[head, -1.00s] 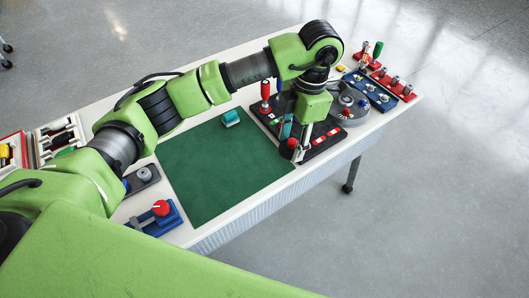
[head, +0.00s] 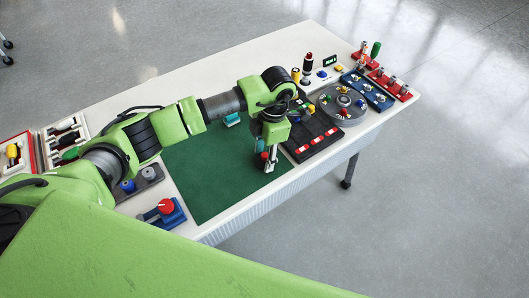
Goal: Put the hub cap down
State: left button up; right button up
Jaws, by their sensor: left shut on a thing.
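My left gripper (head: 268,165) points down over the right part of the green mat (head: 210,185), beside the black tray. It is shut on a small piece with red showing at the fingers (head: 264,156), which I take to be the hub cap. The fingers hide most of it, and I cannot tell whether it touches the mat. A grey round hub unit (head: 342,104) with several coloured knobs stands right of the tray. My right gripper is not in view.
The black tray (head: 318,145) with red and white marks lies right of the gripper. A teal block (head: 231,119) sits at the mat's back edge. A blue stand with a red knob (head: 166,207) is at the front left. The mat's middle and left are clear.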

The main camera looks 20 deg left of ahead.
pick_arm(q)
jog(key=shift+f, duration=0.15)
jog(key=o, duration=1.1)
jog(key=shift+r, duration=0.25)
jog(key=shift+w+r, duration=0.1)
jog(key=shift+r, duration=0.25)
notch_tip(320, 180, up, 11)
jog(key=d+b, duration=0.1)
jog(key=b, duration=0.1)
jog(key=shift+w+b, duration=0.35)
jog(key=shift+b, duration=0.05)
